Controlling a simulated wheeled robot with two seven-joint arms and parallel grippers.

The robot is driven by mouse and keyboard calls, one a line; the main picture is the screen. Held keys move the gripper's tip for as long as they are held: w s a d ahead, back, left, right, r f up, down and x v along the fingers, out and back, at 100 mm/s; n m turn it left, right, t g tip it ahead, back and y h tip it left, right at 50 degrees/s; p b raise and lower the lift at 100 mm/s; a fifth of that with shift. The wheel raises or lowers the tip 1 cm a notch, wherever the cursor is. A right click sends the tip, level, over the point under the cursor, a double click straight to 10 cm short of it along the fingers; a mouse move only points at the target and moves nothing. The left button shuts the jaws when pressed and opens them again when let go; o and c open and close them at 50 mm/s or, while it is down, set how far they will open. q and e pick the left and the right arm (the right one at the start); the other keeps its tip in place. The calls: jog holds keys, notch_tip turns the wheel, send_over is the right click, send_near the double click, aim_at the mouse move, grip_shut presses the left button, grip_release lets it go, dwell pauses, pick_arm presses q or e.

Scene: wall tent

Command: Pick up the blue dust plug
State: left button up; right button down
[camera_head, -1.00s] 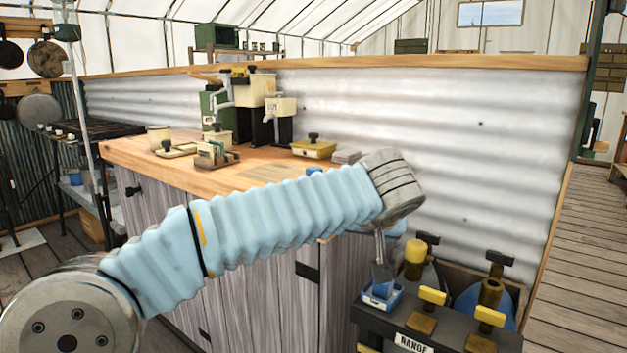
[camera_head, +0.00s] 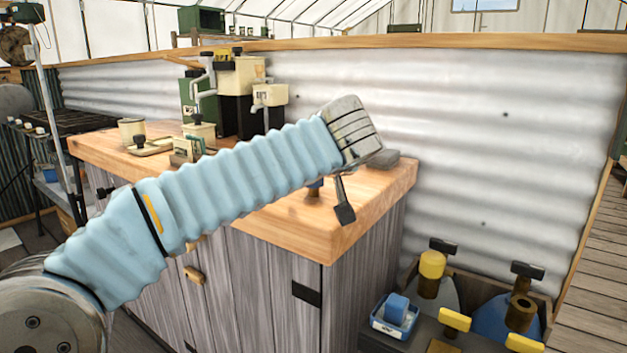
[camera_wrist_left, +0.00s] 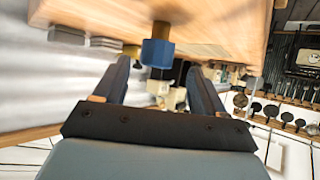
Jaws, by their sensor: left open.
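A blue plug (camera_head: 315,186) stands on the wooden counter near its front right part, mostly hidden by my left arm. In the left wrist view the blue plug (camera_wrist_left: 157,54) shows a brass-coloured stem and lies in line with the gap between the fingers. My left gripper (camera_head: 342,200) hangs just right of the plug in the head view, fingers down and partly hidden by the wrist. In the wrist view the left gripper (camera_wrist_left: 160,68) is open, with nothing held. I cannot tell how far the plug is from the fingertips. My right gripper is not in view.
The wooden counter (camera_head: 360,205) carries cream and green devices (camera_head: 240,85) at the back. A corrugated metal partition (camera_head: 480,130) runs behind.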

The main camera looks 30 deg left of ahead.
pick_arm(q)
jog(key=x, duration=0.5)
jog(key=shift+w+f+p, duration=0.1)
jog(key=shift+w+p, duration=0.3)
jog(key=shift+w, duration=0.1)
jog(key=c, duration=1.1)
